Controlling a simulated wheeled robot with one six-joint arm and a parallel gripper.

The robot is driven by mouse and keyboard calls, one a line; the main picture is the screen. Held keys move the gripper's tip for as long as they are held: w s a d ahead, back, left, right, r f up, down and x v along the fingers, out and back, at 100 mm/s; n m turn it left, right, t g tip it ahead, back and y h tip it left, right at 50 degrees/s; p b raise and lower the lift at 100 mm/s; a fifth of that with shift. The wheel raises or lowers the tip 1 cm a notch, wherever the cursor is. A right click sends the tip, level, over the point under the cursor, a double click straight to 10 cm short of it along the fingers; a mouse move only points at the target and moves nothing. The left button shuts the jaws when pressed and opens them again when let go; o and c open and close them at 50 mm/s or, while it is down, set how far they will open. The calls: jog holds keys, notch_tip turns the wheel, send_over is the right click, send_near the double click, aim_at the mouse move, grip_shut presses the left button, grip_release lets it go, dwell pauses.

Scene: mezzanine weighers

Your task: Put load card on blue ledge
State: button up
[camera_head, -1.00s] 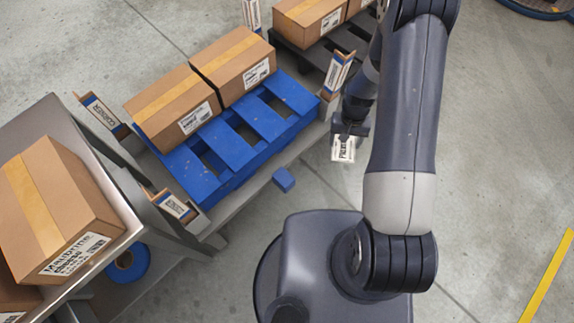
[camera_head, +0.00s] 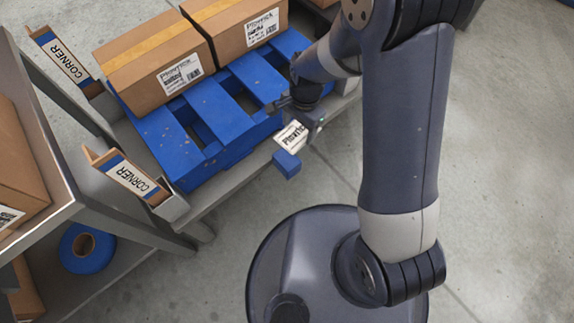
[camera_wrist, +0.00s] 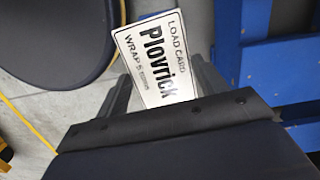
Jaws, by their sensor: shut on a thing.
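My gripper (camera_head: 308,125) is shut on the white load card (camera_head: 291,136), near the front edge of the blue pallet (camera_head: 172,146). In the wrist view the card (camera_wrist: 155,58) is tilted between the fingers of my gripper (camera_wrist: 165,85), printed face visible, reading "LOAD CARD Plovrick". The small blue ledge (camera_head: 287,164) sticks out from the front of the grey stand, just below the card in the head view. I cannot tell the height gap between them. The ledge's top looks bare. I cannot pick it out surely in the wrist view.
Two cartons (camera_head: 152,66) sit on the pallet. A corner-board holder (camera_head: 132,180) stands at the stand's near left corner, another (camera_head: 62,58) behind it. A grey table (camera_head: 45,165) with a carton is at left; a blue roll (camera_head: 86,247) lies below. Floor at right is clear.

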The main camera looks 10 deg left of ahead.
aim_at(288, 138)
jog(key=s+a+f+b, duration=0.1)
jog(key=s+a+f+m+b, duration=0.1)
jog(key=shift+a+f+b, duration=0.15)
jog(key=shift+a+b, duration=0.1)
jog(key=shift+b, duration=0.05)
notch_tip(288, 138, down, 10)
jog(key=b, duration=0.4)
jog(key=shift+r, duration=0.2)
jog(key=shift+f, duration=0.2)
jog(key=o, duration=0.9)
jog(key=shift+o, duration=0.2)
jog(key=r+p, duration=0.1)
jog(key=r, duration=0.3)
jog(key=r+p, duration=0.2)
jog(key=r, duration=0.2)
jog(key=w+d+r+p, duration=0.1)
jog(key=r, duration=0.3)
jog(key=shift+r+p, duration=0.15)
jog(key=shift+p, duration=0.15)
